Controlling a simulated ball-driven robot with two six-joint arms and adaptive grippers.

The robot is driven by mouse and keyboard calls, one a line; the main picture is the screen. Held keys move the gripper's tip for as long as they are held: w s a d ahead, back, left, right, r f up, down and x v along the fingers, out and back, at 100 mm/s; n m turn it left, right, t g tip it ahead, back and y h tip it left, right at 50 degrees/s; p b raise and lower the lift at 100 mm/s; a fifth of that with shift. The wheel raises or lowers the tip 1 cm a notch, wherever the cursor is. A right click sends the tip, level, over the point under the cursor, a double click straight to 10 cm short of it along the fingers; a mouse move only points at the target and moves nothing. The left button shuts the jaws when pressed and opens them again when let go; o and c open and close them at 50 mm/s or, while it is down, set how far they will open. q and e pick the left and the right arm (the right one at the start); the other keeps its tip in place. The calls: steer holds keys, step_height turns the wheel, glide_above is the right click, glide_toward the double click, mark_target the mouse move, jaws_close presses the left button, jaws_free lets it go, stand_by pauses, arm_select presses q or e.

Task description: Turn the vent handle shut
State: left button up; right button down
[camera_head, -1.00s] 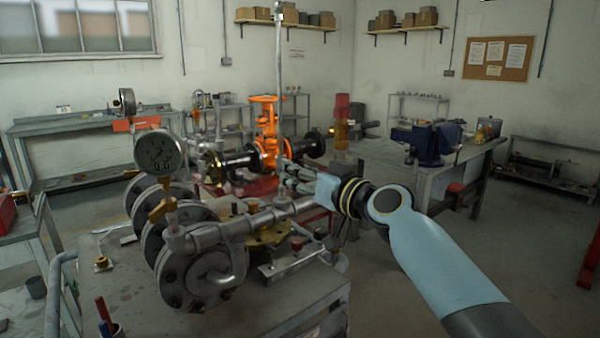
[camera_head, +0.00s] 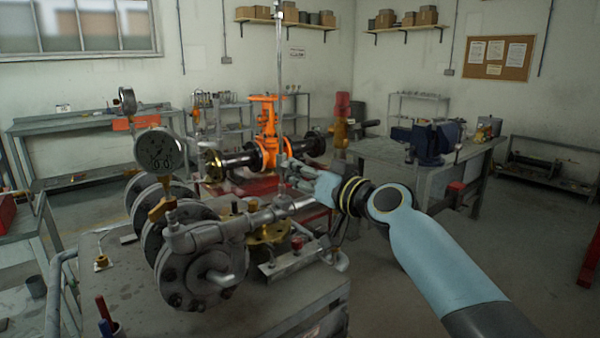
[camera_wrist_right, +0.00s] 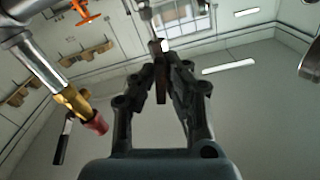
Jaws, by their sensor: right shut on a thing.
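My right gripper (camera_head: 290,172) reaches in from the right, beside the grey pipework of the flanged assembly (camera_head: 205,265). A silvery metal piece (camera_wrist_right: 156,46) shows at the fingertips. The strip appears to be the vent handle, but its full shape and angle are hidden by the fingers. In the head view the fingers blend with the fittings behind them. My left gripper is not in view.
A pressure gauge (camera_head: 158,151) stands on the assembly, close to a horizontal grey pipe (camera_head: 270,214). A thin upright rod (camera_head: 280,75) rises near the gripper. An orange valve (camera_head: 268,125) stands behind. A workbench with a blue vise (camera_head: 428,142) is at right. Floor at the right is open.

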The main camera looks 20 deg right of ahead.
steer(key=m, duration=0.6)
steer(key=shift+m+p, duration=0.3)
steer(key=shift+m, duration=0.1)
steer(key=m+p, duration=0.1)
steer(key=m, duration=0.3)
steer(key=shift+r, duration=0.1)
steer(key=shift+m+p, duration=0.5)
steer(key=shift+m, duration=1.6)
steer(key=c, duration=1.4)
jaws_free()
